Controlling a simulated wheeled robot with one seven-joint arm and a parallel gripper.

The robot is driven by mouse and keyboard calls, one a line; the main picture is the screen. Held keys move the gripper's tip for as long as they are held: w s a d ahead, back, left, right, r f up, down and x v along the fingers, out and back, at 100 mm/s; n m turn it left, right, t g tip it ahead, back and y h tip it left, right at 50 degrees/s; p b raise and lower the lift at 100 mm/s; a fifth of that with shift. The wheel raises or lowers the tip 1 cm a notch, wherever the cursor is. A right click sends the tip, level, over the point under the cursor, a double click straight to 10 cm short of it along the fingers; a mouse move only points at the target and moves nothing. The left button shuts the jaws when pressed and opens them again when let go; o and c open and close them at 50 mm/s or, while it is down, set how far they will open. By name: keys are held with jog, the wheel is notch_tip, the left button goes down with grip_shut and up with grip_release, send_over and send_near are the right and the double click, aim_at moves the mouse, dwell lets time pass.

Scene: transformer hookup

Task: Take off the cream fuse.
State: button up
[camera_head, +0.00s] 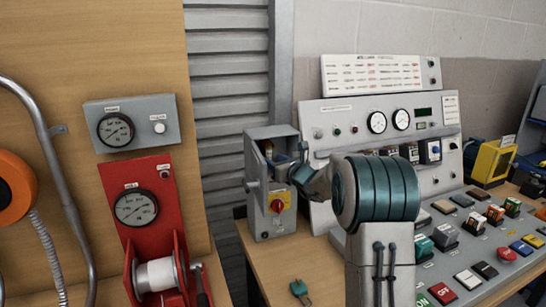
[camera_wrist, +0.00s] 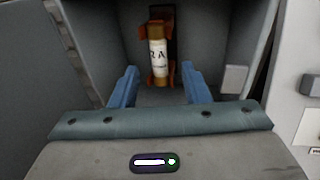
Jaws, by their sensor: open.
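The cream fuse (camera_wrist: 158,58) stands upright inside the grey open box, seated between copper-coloured clips (camera_wrist: 158,24) at its top and bottom. Dark lettering shows on its body in the wrist view. My gripper (camera_wrist: 158,82) is open, with its blue fingers apart on either side of the fuse's line and lower in the picture. Nothing is between the fingertips, and the fuse is beyond them. In the head view my gripper (camera_head: 299,162) reaches into the grey fuse box (camera_head: 266,222). The fuse is hard to make out there.
The box walls (camera_wrist: 95,35) stand close on both sides of my fingers. A red rotary switch (camera_head: 277,206) is on the box front. A control panel (camera_head: 330,113) stands to the right. A small teal object (camera_head: 299,288) lies on the wooden bench (camera_head: 275,265).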

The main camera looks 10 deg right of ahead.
jog(key=shift+x, duration=1.15)
grip_shut()
